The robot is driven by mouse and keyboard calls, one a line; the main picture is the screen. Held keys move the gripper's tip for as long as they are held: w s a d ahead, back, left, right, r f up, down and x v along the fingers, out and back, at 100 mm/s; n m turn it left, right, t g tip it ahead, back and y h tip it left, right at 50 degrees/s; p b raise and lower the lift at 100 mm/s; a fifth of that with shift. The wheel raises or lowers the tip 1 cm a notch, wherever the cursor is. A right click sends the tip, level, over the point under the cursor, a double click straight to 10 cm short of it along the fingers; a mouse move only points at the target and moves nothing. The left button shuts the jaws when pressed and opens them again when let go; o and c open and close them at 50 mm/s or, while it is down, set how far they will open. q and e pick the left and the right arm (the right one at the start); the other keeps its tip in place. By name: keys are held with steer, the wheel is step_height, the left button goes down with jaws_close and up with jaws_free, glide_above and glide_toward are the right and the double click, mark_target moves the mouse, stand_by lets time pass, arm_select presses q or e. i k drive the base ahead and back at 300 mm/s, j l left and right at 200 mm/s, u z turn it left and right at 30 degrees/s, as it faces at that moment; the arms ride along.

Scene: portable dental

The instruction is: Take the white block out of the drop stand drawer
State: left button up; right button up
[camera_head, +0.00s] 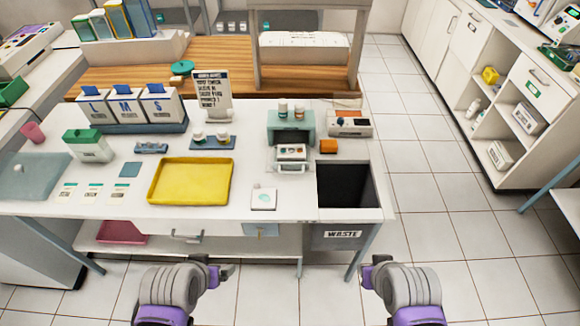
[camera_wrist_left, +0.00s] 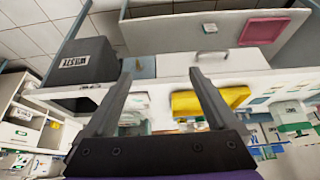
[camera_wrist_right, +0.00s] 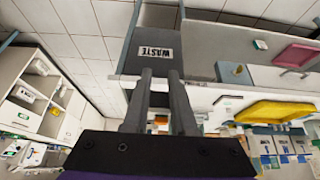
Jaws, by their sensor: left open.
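The teal drop stand (camera_head: 272,126) stands at the back right of the white table, with small bottles (camera_head: 283,106) on top. Its drawer (camera_head: 291,167) appears pulled out towards me, with a handle at the front. Small items lie in the drawer; I cannot clearly tell the white block among them. My left gripper (camera_head: 224,271) is open and empty in front of the table, to the left of the stand. My right gripper (camera_head: 371,271) is empty in front of the waste bin, its fingers parallel with a narrow gap between them.
A yellow tray (camera_head: 190,181) and a small white pad (camera_head: 263,199) lie left of and in front of the stand. The waste bin opening (camera_head: 345,185) is at the table's right end.

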mark_target(285, 153)
steer(key=u, duration=1.05)
steer(key=l+u, duration=0.25)
steer(key=u, duration=0.2)
steer(key=k+l+u, duration=0.1)
steer(key=l+u, duration=0.15)
steer(key=u, duration=0.15)
steer(key=k+l+u, duration=0.1)
steer(key=l+u, duration=0.15)
steer(key=u, duration=0.2)
steer(key=k+l+u, duration=0.5)
steer(key=k+l, duration=0.5)
